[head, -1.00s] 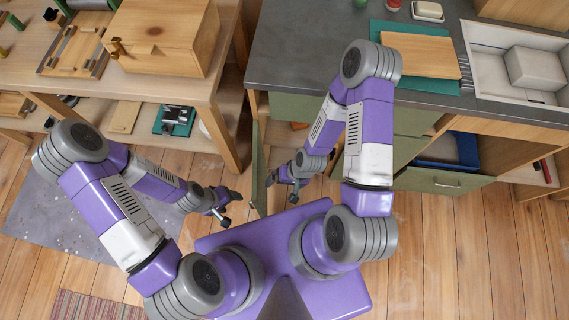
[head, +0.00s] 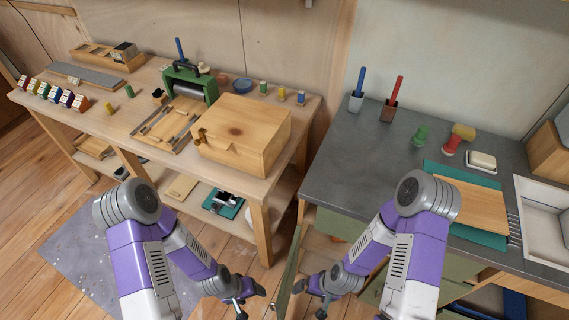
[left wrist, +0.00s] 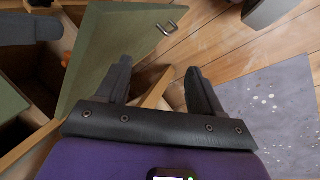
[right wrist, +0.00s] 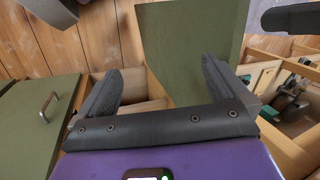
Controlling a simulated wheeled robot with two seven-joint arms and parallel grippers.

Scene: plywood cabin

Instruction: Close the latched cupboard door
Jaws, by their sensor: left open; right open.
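The green cupboard door (head: 289,272) stands open at the left end of the grey-topped counter, seen nearly edge-on in the head view. In the left wrist view the door (left wrist: 115,48) shows its green face with a metal handle (left wrist: 168,28). The right wrist view shows the door (right wrist: 190,48) beyond my right fingers. My left gripper (head: 249,300) is open and empty, left of the door. My right gripper (head: 311,298) is open and empty, right of the door, on the cupboard side. Neither visibly touches it.
A workbench with a wooden box (head: 243,135) stands left of the counter (head: 345,170), with a gap between them. A green drawer front with a handle (right wrist: 47,107) shows in the right wrist view. The counter holds a cutting board (head: 470,205) and pen holders. Floor is open at left.

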